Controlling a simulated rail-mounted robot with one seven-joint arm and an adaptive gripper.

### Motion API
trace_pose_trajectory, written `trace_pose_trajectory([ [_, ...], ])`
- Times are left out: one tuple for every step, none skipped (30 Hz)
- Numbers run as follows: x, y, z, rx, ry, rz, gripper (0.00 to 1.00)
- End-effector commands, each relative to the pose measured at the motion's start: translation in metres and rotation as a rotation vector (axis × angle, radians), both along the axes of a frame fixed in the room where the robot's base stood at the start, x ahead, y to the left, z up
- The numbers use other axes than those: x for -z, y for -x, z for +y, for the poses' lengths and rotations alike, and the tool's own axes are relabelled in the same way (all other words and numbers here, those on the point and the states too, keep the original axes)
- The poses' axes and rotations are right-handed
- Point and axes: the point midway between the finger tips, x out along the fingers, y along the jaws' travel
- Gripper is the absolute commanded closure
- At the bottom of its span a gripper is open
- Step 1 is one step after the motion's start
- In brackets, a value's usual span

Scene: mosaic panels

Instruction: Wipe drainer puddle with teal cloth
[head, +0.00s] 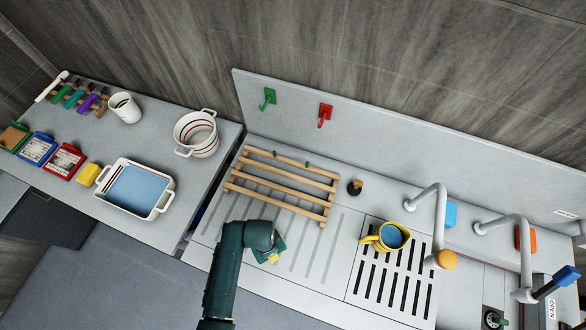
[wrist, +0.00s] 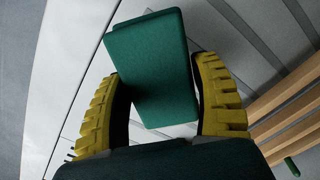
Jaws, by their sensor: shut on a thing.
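My gripper (wrist: 160,72) has its two yellow ribbed fingers closed on the sides of the teal cloth (wrist: 150,48), a flat, thick, block-like pad. In the head view my gripper (head: 268,254) is low over the left part of the grooved drainer (head: 318,248). Only a teal edge of the cloth (head: 280,243) shows there, the rest hidden by my arm. I cannot tell if the cloth touches the surface. I cannot make out a puddle on the drainer; part of it is hidden under my arm and gripper.
A wooden rack (head: 284,184) lies just behind my gripper. Two taps (head: 440,215) rise at right. A white basin (head: 133,190) and a pot (head: 196,134) stand on the left counter.

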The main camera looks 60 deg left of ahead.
Motion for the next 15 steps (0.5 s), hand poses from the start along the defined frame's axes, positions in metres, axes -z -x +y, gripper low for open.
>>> trace_pose_trajectory([
  [-0.009,0.0,0.0,0.002,0.0,0.0,0.62],
  [-0.012,0.0,-0.001,0.002,0.0,0.0,0.62],
  [-0.015,-0.001,-0.001,0.003,0.0,0.0,0.62],
  [-0.018,-0.001,-0.001,0.004,0.0,0.0,0.62],
  [-0.02,-0.001,-0.001,0.005,0.0,0.0,0.62],
  [-0.023,-0.001,-0.001,0.005,0.0,0.0,0.62],
  [-0.024,-0.001,-0.002,0.006,0.0,0.0,0.62],
  [-0.026,-0.001,-0.002,0.006,0.0,0.0,0.62],
  [-0.027,-0.001,-0.002,0.007,0.0,0.0,0.62],
  [-0.028,-0.001,-0.002,0.007,0.0,0.0,0.62],
  [-0.029,-0.001,-0.002,0.008,0.0,0.0,0.62],
  [-0.029,-0.002,-0.002,0.008,0.0,0.0,0.62],
  [-0.029,-0.002,-0.002,0.008,0.0,0.0,0.62],
  [-0.029,-0.002,-0.002,0.008,0.0,0.0,0.62],
  [-0.029,-0.002,-0.002,0.008,0.0,0.0,0.62],
])
